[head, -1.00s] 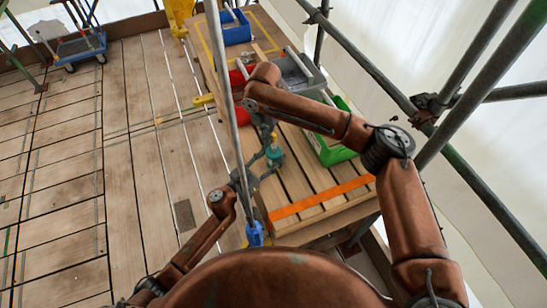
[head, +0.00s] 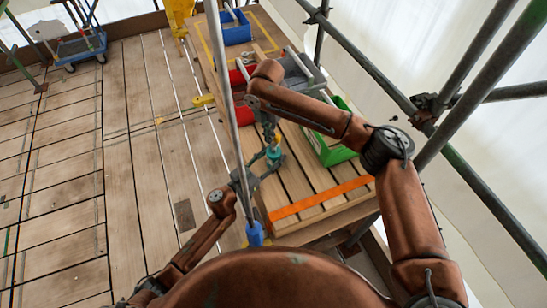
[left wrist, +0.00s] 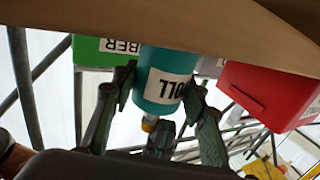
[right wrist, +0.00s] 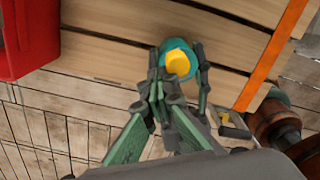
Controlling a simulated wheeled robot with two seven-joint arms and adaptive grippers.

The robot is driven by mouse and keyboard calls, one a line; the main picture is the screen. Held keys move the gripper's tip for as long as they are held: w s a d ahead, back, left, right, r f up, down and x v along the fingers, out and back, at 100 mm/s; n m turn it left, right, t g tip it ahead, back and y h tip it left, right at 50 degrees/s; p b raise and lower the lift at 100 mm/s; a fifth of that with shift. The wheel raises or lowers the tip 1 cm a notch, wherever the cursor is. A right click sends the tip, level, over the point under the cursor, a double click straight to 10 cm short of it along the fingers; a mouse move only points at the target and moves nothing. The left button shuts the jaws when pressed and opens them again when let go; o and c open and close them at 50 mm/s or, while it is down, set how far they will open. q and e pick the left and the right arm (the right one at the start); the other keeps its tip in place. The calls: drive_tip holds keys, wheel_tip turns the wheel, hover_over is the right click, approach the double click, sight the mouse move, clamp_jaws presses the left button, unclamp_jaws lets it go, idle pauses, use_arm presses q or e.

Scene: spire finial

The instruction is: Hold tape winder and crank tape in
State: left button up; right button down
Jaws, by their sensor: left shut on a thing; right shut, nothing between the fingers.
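The tape winder is a teal cylinder (head: 274,153) above the near part of the wooden table. In the left wrist view its teal side (left wrist: 165,75) carries a white label with upside-down letters. My left gripper (head: 270,163) is shut around its sides. In the right wrist view a yellow knob (right wrist: 178,63) tops the teal body, and the left fingers stand beside it. My right gripper (right wrist: 157,88) is shut and empty, just beside the winder at its left. Whether its fingertips touch the winder is unclear. The tape itself cannot be made out.
The slatted table (head: 300,205) has an orange stripe (head: 320,198) near its front edge. A green bin (head: 333,148), red bins (head: 243,115), a grey bin (head: 298,70) and a blue bin (head: 237,30) stand on it. A slanted pole (head: 229,100) crosses the view in front of the left arm.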

drive_tip(key=shift+s+a, duration=0.1)
drive_tip(key=shift+a, duration=0.05)
wheel_tip(320, 180, up, 7)
drive_tip(key=shift+a, duration=0.2)
idle(1.1)
idle(0.4)
use_arm(q)
drive_tip(key=o, duration=1.3)
